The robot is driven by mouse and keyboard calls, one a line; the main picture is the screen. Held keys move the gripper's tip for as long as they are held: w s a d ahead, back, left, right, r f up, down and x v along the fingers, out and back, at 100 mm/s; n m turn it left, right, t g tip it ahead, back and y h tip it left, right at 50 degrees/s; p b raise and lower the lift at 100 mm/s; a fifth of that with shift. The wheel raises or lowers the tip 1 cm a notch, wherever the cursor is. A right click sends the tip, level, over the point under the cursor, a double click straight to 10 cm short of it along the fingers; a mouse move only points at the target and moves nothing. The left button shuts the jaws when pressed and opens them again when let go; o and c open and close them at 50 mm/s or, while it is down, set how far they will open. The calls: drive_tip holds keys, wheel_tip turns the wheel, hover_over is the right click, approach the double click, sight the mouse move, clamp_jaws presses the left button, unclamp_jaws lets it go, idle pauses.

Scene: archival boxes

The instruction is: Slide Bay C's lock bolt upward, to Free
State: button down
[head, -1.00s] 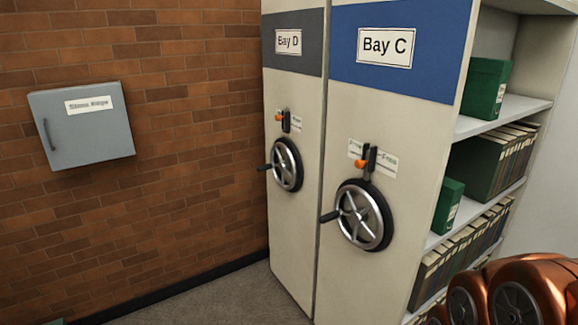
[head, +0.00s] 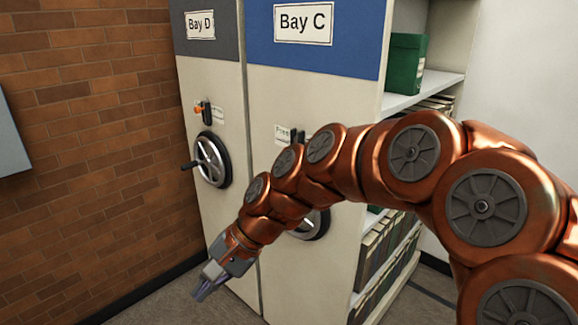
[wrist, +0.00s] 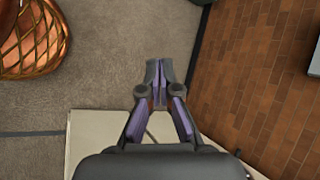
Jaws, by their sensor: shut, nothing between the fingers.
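Bay C (head: 350,90) is a beige shelving unit with a blue top band and a name plate. The dark upper part of its lock bolt's slot (head: 297,135) shows beside a small white label (head: 282,133) in the head view. My arm crosses in front and hides the bolt's orange knob. Bay C's handwheel (head: 318,226) is mostly hidden behind the arm too. My gripper (head: 203,290) hangs low and to the left of the lock, pointing down, apart from it. In the wrist view my gripper (wrist: 157,68) has its fingers together, with nothing between them.
Bay D (head: 210,80) stands left of Bay C, with its own handwheel (head: 213,160) and orange lock knob (head: 198,109). A brick wall (head: 90,150) is at left, with a grey box (head: 10,135) at the edge. Shelves with green boxes (head: 405,62) are at right.

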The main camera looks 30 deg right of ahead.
drive_tip(key=w+d+r+m+t+y, duration=0.2)
drive_tip(key=w+d+r+m+t, duration=0.15)
drive_tip(key=w+d+m, duration=0.45)
drive_tip(key=w+d+m+t+h+b, duration=0.1)
drive_tip(key=w+d+m+t+h, duration=0.3)
drive_tip(key=d, duration=0.6)
drive_tip(key=w+d+f+m+t+y+b, duration=0.1)
drive_tip(key=w+d+m+t, duration=0.1)
drive_tip(key=d+m, duration=0.65)
drive_tip(key=w+d+m+t+h+b, duration=0.1)
drive_tip(key=w+d+m+t+h, duration=0.2)
drive_tip(key=d, duration=0.8)
drive_tip(key=w+a+r+p, duration=0.1)
drive_tip(key=w+r+p, duration=0.1)
drive_tip(key=w, duration=0.6)
drive_tip(key=shift+w+a+y+p, duration=0.3)
drive_tip(key=shift+p, duration=0.3)
drive_tip(key=shift+r+m, duration=0.1)
drive_tip(key=shift+m, duration=0.15)
